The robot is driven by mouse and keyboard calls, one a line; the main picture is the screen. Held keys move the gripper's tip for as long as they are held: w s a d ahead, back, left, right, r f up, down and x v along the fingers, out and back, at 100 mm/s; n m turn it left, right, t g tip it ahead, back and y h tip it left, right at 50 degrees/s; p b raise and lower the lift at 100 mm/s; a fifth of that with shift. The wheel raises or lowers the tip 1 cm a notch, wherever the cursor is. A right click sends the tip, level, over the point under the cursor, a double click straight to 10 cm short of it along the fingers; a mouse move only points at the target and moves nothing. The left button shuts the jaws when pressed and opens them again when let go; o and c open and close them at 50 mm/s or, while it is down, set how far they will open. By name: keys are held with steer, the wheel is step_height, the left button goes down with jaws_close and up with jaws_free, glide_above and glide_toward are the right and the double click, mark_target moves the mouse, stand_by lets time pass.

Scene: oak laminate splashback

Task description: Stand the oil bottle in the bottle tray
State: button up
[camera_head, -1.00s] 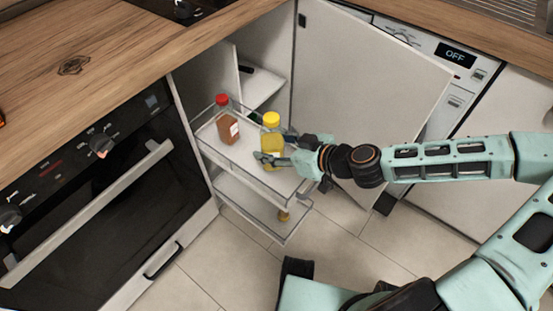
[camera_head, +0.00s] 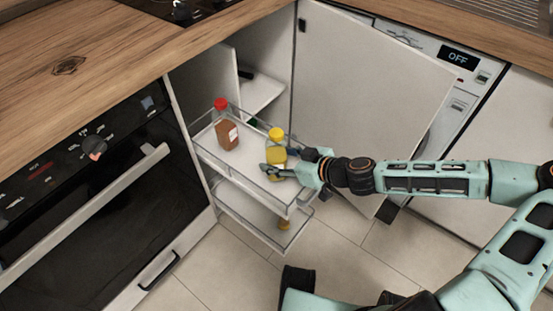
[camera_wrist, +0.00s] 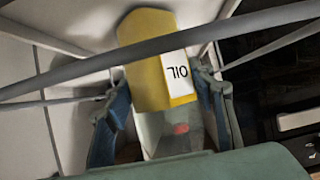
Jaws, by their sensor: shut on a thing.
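The oil bottle (camera_head: 275,158), yellow with a yellow cap, is upright at the near right end of the upper tray (camera_head: 246,163) of the pull-out rack. My gripper (camera_head: 279,165) is shut on it from the right, a finger on each side. In the wrist view the bottle (camera_wrist: 145,62) shows its OIL label upside down between my fingers (camera_wrist: 163,108). The tray's wire rails cross in front of it. I cannot tell whether its base touches the tray floor.
A brown bottle with a red cap (camera_head: 227,132) stands farther left in the upper tray. A lower tray (camera_head: 250,216) holds a small yellow-brown thing (camera_head: 284,223). An open cabinet door (camera_head: 365,95) stands behind my arm. The oven (camera_head: 90,205) is left.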

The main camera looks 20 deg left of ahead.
steer(key=shift+f, duration=0.1)
steer(key=o, duration=1.7)
steer(key=shift+r, duration=0.25)
steer(key=p+v, duration=0.2)
steer(key=v, duration=1)
steer(key=shift+d+f+p, duration=0.1)
steer(key=shift+f+p, duration=0.05)
steer(key=shift+p, duration=0.25)
